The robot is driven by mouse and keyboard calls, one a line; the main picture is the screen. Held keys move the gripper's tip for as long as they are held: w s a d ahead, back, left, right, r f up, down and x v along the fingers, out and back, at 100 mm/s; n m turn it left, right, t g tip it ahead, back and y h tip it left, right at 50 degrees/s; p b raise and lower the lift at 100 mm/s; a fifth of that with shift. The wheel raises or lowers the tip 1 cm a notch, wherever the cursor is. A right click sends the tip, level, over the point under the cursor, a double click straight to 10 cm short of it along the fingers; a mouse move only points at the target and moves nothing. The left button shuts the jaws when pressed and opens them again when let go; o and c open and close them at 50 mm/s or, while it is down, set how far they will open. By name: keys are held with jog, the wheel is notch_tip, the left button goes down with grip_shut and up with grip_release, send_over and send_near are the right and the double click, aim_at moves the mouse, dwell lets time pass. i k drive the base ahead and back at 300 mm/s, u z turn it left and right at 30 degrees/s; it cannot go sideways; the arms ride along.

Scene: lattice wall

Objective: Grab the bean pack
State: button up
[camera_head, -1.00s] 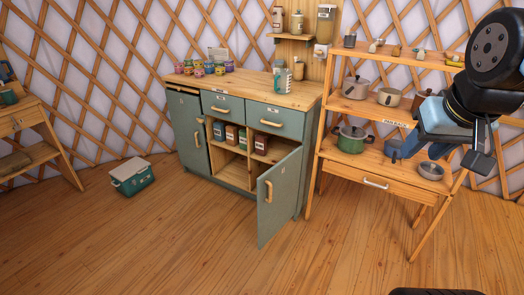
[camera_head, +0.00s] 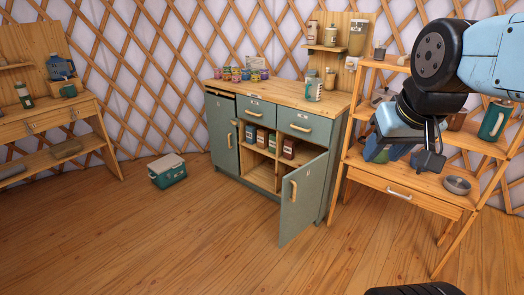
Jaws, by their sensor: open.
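Several small packs stand in the open compartment of the green cabinet (camera_head: 222,158). Among them are a green pack (camera_head: 250,133), a teal pack (camera_head: 261,137), a red-brown pack (camera_head: 272,141) and a dark red pack (camera_head: 289,148). Their labels are too small to read, so I cannot tell which one holds beans. My gripper (camera_head: 431,160) is open, with nothing seen between its fingers. It hangs at the right in front of the wooden shelf, well apart from the packs, and my arm hides part of the shelf.
The cabinet's right door (camera_head: 303,198) stands open toward the front. A cooler box (camera_head: 167,171) sits on the floor to the left. A metal bowl (camera_head: 457,185) is on the shelf (camera_head: 405,181). The front floor is clear.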

aim_at(289, 147)
jog(key=u, duration=1.15)
jog(key=i, duration=2.1)
jog(key=z, duration=1.55)
jog(key=k, duration=0.45)
jog(key=z, duration=0.25)
